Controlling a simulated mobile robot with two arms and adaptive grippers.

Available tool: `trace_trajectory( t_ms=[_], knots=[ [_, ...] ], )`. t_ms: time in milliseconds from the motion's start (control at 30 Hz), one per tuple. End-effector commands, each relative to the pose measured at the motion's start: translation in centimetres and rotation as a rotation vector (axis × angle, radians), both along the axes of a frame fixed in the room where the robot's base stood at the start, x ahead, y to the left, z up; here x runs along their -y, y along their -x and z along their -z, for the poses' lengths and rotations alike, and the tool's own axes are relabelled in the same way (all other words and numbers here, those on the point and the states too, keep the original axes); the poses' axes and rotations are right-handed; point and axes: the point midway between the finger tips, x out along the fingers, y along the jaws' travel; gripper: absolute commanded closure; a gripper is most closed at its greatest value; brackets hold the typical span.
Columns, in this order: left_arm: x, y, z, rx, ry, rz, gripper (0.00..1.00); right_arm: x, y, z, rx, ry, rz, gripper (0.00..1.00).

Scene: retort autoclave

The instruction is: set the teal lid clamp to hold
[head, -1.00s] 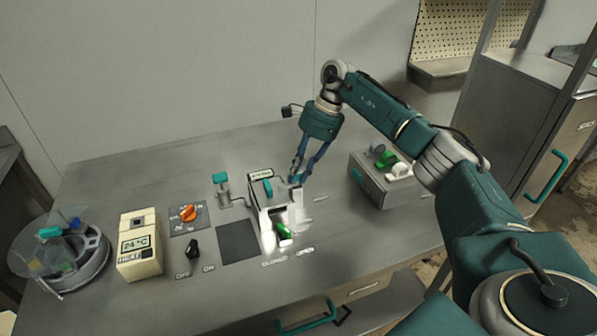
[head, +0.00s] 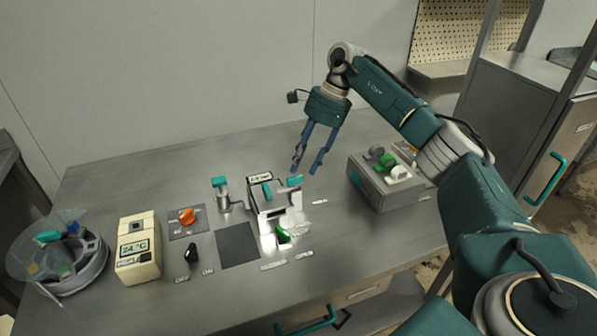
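The retort autoclave (head: 257,208) is a small light metal unit standing on the grey worktop, with a display on top. A teal handle (head: 267,191) stands on its upper part. Another teal piece (head: 295,182) is at its upper right corner. I cannot tell for sure which of the two is the lid clamp, and its setting is too small to read. My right gripper (head: 306,170) is open and empty, its two blue fingers pointing down just above and right of the corner piece, apparently apart from it. My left gripper is not in view.
A teal-topped metal fitting (head: 221,190) stands left of the autoclave. Further left are an orange knob (head: 188,216), a black switch (head: 191,253), a cream heater box (head: 138,250) and a clear round container (head: 62,255). A grey box with knobs (head: 385,185) stands right. The back of the worktop is clear.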

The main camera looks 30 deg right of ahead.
Motion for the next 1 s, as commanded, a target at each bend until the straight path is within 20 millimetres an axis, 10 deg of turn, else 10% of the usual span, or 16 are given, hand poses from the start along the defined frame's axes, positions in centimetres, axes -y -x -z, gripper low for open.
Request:
trace_trajectory(
  t_ms=[400, 1000],
  knots=[
    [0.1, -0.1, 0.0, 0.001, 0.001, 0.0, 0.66, 2.6, 0.5, -6.5, 0.002, 0.0, 0.001, 0.61],
    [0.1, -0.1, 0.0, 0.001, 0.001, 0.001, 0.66, 2.8, 0.6, -6.9, 0.001, 0.001, -0.002, 0.61]
  ],
)
